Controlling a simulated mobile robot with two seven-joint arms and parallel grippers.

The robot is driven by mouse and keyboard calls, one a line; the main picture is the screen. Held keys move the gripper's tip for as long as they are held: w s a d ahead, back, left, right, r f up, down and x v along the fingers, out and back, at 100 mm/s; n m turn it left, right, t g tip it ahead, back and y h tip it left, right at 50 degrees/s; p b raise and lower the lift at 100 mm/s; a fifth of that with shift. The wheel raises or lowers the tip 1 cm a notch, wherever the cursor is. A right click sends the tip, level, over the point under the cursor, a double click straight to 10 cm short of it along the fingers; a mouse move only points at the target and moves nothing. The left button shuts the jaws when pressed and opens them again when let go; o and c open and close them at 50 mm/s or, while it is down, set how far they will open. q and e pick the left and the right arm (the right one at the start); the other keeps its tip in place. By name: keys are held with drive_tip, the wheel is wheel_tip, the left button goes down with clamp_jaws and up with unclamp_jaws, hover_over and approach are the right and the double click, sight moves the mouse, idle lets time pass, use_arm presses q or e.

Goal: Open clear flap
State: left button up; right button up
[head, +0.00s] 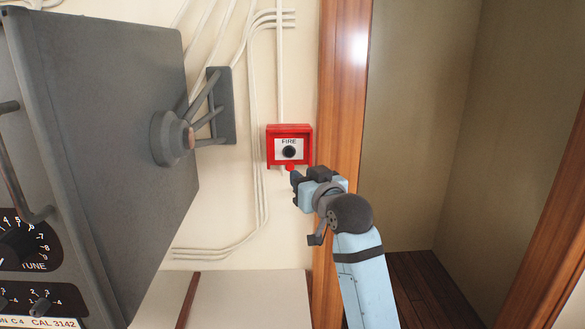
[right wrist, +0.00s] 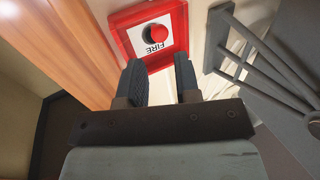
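A red fire call box (head: 270,150) is mounted on the cream wall beside the wooden door frame. It has a white face marked FIRE and a round dark button (head: 289,152). The box (right wrist: 125,20) also shows at the top of the right wrist view, where its button looks red. I cannot make out the clear flap itself, nor whether it is up or down. My right gripper (head: 296,181) is just below the box's lower edge. In the right wrist view its two fingers (right wrist: 161,75) are apart with nothing between them. My left gripper is out of view.
A large grey equipment cabinet (head: 105,130) with a wall bracket (head: 220,105) stands left of the box. White conduits (head: 257,150) run along the wall. The wooden door frame (head: 341,90) is close on the right, with an open doorway beyond.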

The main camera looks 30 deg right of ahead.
sight(291, 167)
drive_tip(key=w, duration=0.6)
drive_tip(key=shift+d, duration=0.15)
drive_tip(key=shift+p, duration=0.3)
clamp_jaws()
